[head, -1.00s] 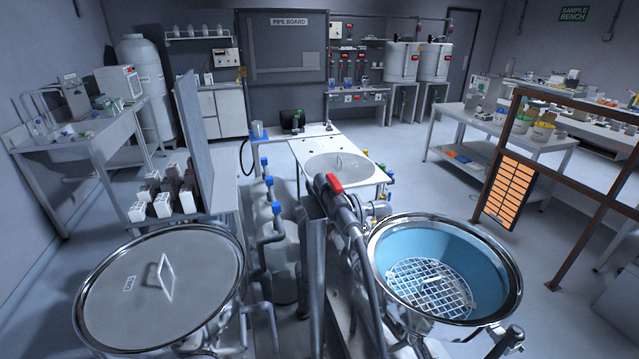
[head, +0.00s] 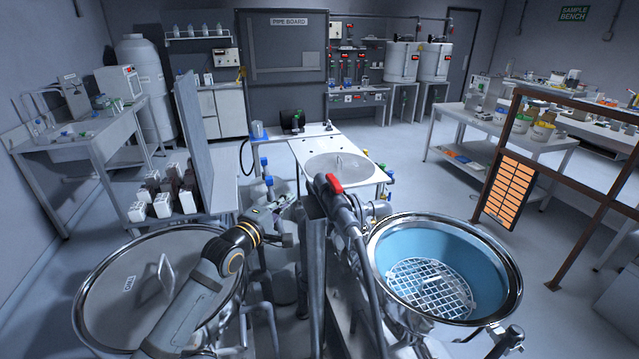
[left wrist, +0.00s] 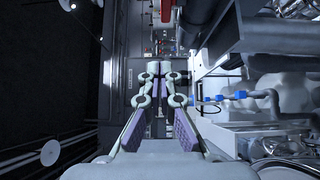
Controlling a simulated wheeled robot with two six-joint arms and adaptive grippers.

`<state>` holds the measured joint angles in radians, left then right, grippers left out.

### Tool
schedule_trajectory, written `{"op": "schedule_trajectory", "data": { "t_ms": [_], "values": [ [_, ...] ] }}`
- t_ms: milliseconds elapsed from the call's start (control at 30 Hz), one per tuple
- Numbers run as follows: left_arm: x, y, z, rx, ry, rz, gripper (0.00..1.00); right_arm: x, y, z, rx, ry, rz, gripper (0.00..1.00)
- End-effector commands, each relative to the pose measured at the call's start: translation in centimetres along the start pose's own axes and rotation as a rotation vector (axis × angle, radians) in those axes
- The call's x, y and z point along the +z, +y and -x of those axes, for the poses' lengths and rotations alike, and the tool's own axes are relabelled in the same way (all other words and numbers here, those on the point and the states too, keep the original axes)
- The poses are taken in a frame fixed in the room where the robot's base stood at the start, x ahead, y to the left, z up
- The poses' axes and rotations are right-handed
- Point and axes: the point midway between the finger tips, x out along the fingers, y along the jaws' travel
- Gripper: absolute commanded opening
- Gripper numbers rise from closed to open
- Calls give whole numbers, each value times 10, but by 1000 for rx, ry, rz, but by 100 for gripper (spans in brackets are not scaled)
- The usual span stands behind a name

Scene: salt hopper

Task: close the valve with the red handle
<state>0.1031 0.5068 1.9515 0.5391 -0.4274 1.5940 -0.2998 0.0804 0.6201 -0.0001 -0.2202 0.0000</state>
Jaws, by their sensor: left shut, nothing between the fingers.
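The valve's red handle (head: 334,184) sits on top of a grey metal pipe, left of the open blue-lined hopper (head: 494,264) in the head view. My left arm reaches in over the lidded vessel, and its gripper (head: 286,203) is left of the red handle, apart from it. The fingers are shut and empty; in the left wrist view the fingertips (left wrist: 160,72) meet in front of the camera. My right gripper is not in view.
A lidded vessel (head: 110,290) stands at front left, partly behind my arm. Blue-capped valves (head: 267,181) stand on pipes near my left gripper. A grey upright post (head: 314,270) stands below the red handle. A rust-brown frame (head: 580,245) is at right.

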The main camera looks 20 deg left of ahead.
Motion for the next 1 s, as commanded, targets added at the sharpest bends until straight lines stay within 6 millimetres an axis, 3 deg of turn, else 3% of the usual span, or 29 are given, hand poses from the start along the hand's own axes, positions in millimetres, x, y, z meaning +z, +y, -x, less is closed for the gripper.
{"op": "schedule_trajectory", "data": {
  "t_ms": [267, 733, 1000],
  "values": [
    [0, -1, -7, -2, 2, 2, 0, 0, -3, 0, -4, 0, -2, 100],
    [2, 0, -101, -3, -1, 2, 0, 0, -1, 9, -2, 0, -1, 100],
    [26, -1, -125, -5, 0, -1, 0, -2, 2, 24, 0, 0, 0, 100]
  ]
}}
